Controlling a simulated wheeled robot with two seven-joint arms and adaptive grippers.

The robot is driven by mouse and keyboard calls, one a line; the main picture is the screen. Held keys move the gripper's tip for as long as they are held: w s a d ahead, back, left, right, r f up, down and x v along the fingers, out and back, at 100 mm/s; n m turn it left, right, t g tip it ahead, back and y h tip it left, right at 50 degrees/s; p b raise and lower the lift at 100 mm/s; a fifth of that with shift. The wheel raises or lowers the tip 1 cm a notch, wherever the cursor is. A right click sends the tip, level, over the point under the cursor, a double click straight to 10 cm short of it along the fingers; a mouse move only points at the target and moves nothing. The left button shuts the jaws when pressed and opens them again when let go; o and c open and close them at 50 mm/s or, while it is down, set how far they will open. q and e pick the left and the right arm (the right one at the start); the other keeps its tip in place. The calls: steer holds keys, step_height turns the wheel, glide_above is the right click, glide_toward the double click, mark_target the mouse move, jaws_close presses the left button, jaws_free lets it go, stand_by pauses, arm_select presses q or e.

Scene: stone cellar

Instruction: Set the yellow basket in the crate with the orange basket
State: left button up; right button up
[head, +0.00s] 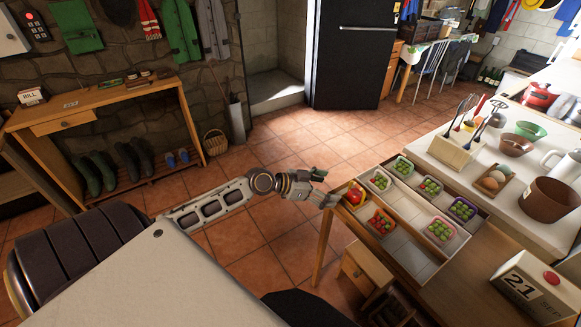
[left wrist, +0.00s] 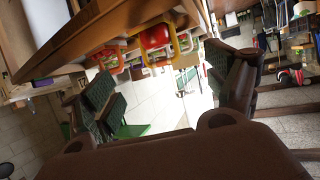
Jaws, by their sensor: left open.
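The yellow basket (head: 357,205), with a red item in it, is at the left end of the wooden crates; I cannot tell whether it stands inside one. The orange basket (head: 380,231), holding red items, sits in the front crate (head: 414,262), right of the yellow one. My left gripper (head: 327,187) is open and empty, just left of the yellow basket. In the left wrist view the yellow basket (left wrist: 184,43) shows beyond the open fingers (left wrist: 172,92), with the orange basket (left wrist: 107,66) left of it. My right gripper is not in view.
The back crate (head: 483,221) holds several baskets of green items. A counter behind bears a utensil holder (head: 455,153) and a brown pot (head: 551,202). A calendar block (head: 535,284) stands at right.

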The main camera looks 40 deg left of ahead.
arm_select(q)
steer(key=a+f+n+y, duration=0.2)
steer(key=a+f, duration=0.3)
steer(key=f, duration=0.5)
steer(key=a+f+n+y, duration=0.25)
steer(key=a+f, duration=0.25)
steer(key=f, duration=0.6)
steer(key=s+a+f+n+g+y, duration=0.1)
steer(key=s+a+f+g, duration=0.1)
steer(key=s+f, duration=0.5)
steer(key=s+a+f+n+g+y, duration=0.1)
steer(key=s+f+y, duration=0.15)
steer(key=f, duration=0.85)
steer(key=s+d+f+g, duration=0.2)
steer(key=s+f+g, duration=0.1)
steer(key=s+f, duration=1.15)
steer(key=s+d+f+g, duration=0.1)
steer(key=s+d+f, duration=0.2)
steer(key=s, duration=0.4)
steer(key=s+d+f+g, duration=0.1)
steer(key=s+d+f, duration=0.2)
steer(key=s, duration=0.5)
steer(key=s+d+f+m+g, duration=0.1)
steer(key=s+d+f, duration=0.2)
steer(key=s, duration=0.4)
steer(key=shift+s+d+y, duration=0.2)
steer(key=shift+d+y, duration=0.15)
steer(key=shift+y, duration=0.05)
